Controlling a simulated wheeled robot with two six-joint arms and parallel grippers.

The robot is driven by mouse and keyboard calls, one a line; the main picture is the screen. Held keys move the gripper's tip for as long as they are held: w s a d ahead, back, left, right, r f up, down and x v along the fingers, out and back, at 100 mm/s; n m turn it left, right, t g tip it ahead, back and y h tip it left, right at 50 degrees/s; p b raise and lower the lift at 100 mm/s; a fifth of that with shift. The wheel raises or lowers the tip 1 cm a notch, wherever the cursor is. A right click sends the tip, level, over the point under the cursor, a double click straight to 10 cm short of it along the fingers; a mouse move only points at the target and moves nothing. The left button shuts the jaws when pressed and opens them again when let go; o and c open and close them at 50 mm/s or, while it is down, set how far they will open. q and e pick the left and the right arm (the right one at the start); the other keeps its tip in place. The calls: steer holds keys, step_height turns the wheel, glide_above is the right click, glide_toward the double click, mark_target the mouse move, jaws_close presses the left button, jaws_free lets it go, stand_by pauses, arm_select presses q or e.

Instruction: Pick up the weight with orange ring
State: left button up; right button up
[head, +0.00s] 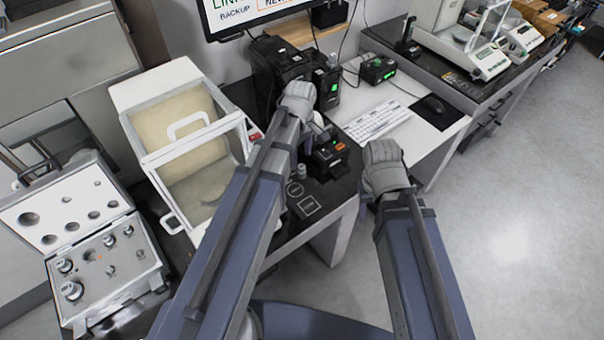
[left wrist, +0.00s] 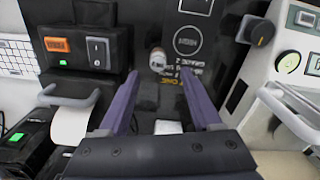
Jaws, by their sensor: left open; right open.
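A small metal weight (left wrist: 157,59) with a brownish-orange band stands on the black table top in the left wrist view, just beyond and between my left fingertips. In the head view a small weight (head: 301,171) shows beside my left forearm. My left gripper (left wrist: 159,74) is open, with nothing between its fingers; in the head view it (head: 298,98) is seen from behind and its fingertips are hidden. My right gripper (head: 384,165) is at the right, over the table's edge, its fingers not clearly visible.
An open weight case (head: 150,262) with several weights is at the left. A glass-sided balance box (head: 185,140) stands beside my left arm. A black device with an orange display (left wrist: 57,44) is close to the weight. A keyboard (head: 377,120) lies on the white desk.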

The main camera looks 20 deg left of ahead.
mark_target(302, 167)
arm_select(q)
steer(key=shift+d+f+b, duration=0.15)
steer(key=shift+f+b, duration=2.45)
steer(key=shift+f, duration=0.05)
steer(key=shift+r, duration=0.1)
jaws_close()
